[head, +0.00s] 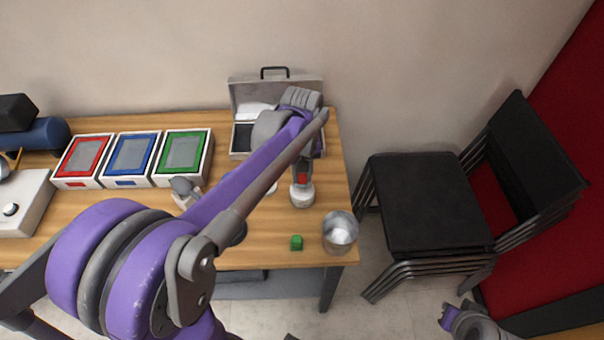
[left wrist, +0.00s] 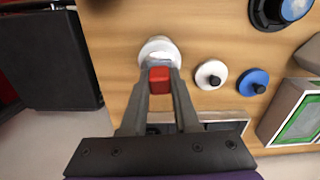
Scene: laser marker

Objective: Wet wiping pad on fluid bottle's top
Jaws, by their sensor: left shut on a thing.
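My left gripper (head: 302,175) is shut on a small red block-like pad (left wrist: 159,75), which also shows in the head view (head: 302,179). The white fluid bottle (head: 302,198) stands on the table near its right end, and its round top shows in the left wrist view (left wrist: 158,48). The red pad is at the bottle's top; I cannot tell whether they touch. My fingers and the pad hide part of the bottle. Part of my right arm (head: 474,324) shows at the bottom right, away from the table; its fingertips are not clear.
A metal bin (head: 340,232) and a green block (head: 296,242) are at the table's front right. An open case (head: 276,84) stands behind my arm. Red, blue and green framed boxes (head: 131,158) are at the left. Stacked chairs (head: 425,205) stand right of the table.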

